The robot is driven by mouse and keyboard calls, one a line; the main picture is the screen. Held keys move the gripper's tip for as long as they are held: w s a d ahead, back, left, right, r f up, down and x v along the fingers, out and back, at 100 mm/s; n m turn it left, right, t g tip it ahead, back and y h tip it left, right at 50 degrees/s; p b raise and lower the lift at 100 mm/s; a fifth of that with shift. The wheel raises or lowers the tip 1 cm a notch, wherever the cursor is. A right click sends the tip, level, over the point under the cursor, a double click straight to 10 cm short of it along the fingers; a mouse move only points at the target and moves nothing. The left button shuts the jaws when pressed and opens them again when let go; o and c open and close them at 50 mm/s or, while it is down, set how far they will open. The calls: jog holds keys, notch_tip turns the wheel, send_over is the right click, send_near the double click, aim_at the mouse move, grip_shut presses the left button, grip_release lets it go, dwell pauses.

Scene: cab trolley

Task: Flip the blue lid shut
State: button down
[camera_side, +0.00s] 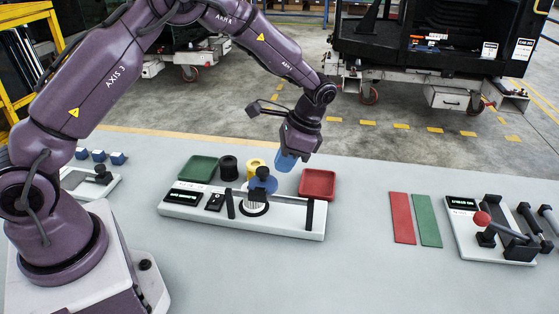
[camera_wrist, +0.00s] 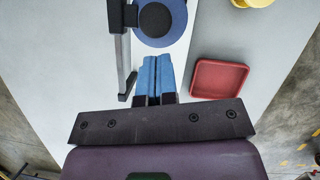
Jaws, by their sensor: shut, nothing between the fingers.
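The blue lid (camera_side: 264,185) is a round disc with a dark round piece on it, above a white ribbed body (camera_side: 254,199) on the white panel. I cannot tell how far the lid is tilted. In the wrist view the blue lid (camera_wrist: 146,36) shows at the top, partly cut off by the frame edge. My gripper (camera_side: 284,164) has blue fingers and is shut and empty, above and to the right of the lid in the side view. In the wrist view my gripper (camera_wrist: 157,62) points toward the lid, with a gap between them.
A red tray (camera_side: 317,184) lies close to my gripper. Dark posts and a bar (camera_side: 290,199) stand on the panel beside the lid. A green tray (camera_side: 198,168), a black cylinder (camera_side: 229,168) and a yellow cup (camera_side: 256,163) stand behind. The front of the table is clear.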

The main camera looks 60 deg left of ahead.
aim_at(261, 168)
jog(key=shift+s+a, duration=0.3)
jog(key=shift+s, duration=0.2)
jog(key=shift+s+a, duration=1.15)
jog(key=shift+s, duration=0.05)
